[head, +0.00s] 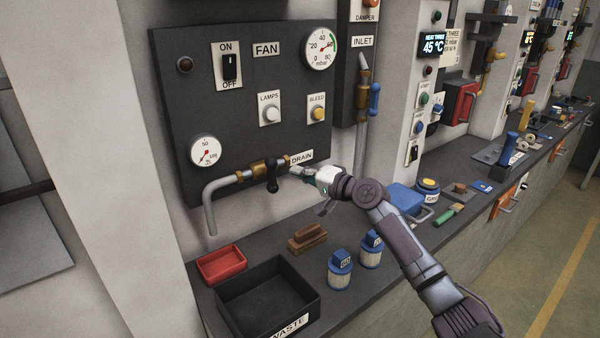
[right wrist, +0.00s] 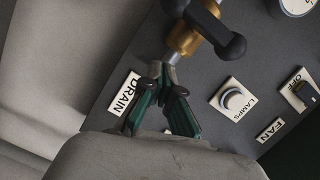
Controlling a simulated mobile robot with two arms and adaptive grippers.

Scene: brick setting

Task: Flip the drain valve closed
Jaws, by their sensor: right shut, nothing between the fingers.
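The drain valve (head: 258,171) is a brass body on a grey pipe low on the dark panel, left of the DRAIN label (head: 302,158). Its black lever (head: 271,176) hangs downward across the pipe. The right wrist view shows the brass body (right wrist: 184,40) and the black lever (right wrist: 222,36) near the top, with the DRAIN label (right wrist: 125,93) at left. My right gripper (head: 306,174) is just right of the valve, near the pipe end. Its green fingers (right wrist: 167,75) are shut with nothing between them, apart from the lever. My left gripper is not in view.
Blue-topped jars (head: 340,268) and a brown brush (head: 307,237) stand on the bench below. Lamps (head: 269,109) and bleed (head: 317,107) buttons sit above the valve.

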